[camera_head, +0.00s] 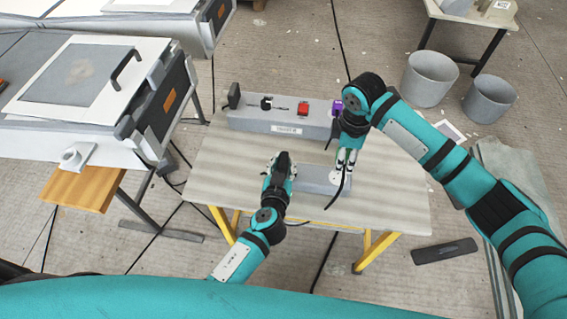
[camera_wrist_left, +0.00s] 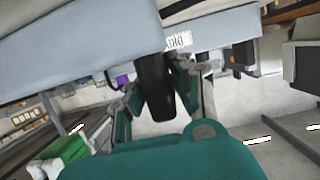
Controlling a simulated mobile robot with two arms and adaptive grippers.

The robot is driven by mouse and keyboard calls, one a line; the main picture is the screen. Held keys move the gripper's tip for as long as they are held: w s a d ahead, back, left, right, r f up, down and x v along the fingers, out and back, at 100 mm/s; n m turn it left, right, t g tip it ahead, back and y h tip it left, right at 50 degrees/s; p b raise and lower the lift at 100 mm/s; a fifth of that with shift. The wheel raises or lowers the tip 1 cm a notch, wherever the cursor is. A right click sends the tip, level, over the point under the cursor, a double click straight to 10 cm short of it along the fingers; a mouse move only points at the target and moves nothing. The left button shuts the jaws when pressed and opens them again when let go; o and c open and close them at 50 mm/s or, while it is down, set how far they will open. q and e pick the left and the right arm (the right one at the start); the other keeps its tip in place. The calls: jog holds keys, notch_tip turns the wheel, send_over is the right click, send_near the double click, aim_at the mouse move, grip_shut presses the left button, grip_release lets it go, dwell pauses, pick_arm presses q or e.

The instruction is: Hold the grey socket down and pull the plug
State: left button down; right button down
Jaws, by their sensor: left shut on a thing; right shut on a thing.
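The grey socket block (camera_head: 318,184) lies on the table, near its middle. My left gripper (camera_head: 283,160) is at the block's left end. In the left wrist view the left gripper (camera_wrist_left: 155,85) has its fingers on both sides of a black upright piece (camera_wrist_left: 154,90); I cannot tell whether this belongs to the socket. My right gripper (camera_head: 344,162) points down at the block's right end, shut on the plug, which its fingers mostly hide. A black cord (camera_head: 343,190) hangs from there over the block. Whether the plug is seated in the socket is hidden.
A long grey labelled box (camera_head: 262,121) stands behind, with a red piece (camera_head: 303,108) and a purple piece (camera_head: 337,106) on top. The pale table (camera_head: 395,200) is clear at right. Two grey buckets (camera_head: 430,78) stand on the floor beyond.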

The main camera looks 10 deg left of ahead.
jog(key=shift+r, duration=2)
pick_arm(q)
jog(key=c, duration=1.1)
grip_release()
jog(key=shift+o, duration=0.2)
